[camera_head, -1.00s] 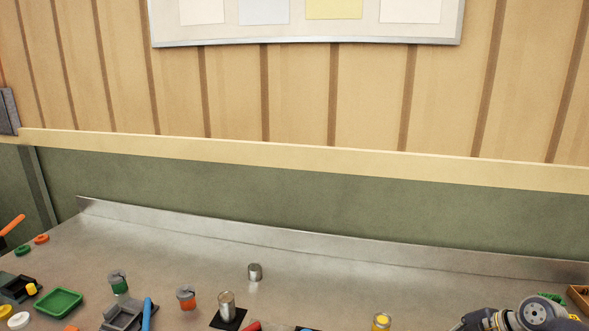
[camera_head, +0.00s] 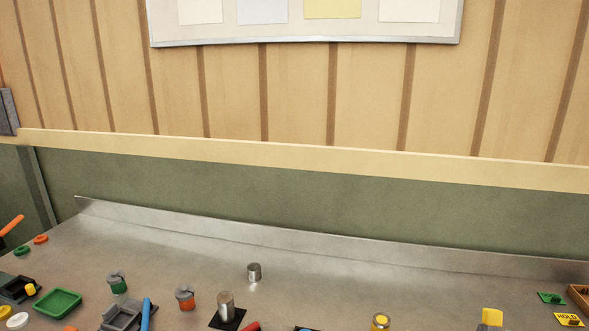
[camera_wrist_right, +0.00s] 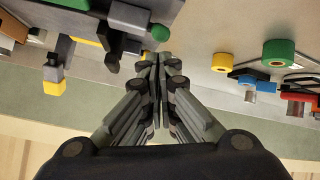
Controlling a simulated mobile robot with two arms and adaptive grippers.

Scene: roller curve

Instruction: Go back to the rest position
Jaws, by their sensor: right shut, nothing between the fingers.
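My right gripper (camera_wrist_right: 158,66) shows in the right wrist view with its fingers together and nothing between them. Dark grey parts and a small yellow-green thing show just beyond its fingertips; I cannot tell how far off they are. No part of either arm shows in the head view. My left gripper is in neither view.
The metal bench (camera_head: 180,251) has a raised back edge. It holds a green tray (camera_head: 58,303), a metal can (camera_head: 254,272), a can on a black pad (camera_head: 226,306), a yellow HOLD sign (camera_head: 569,319) and a wooden box (camera_head: 579,296). The bench's back strip is mostly clear.

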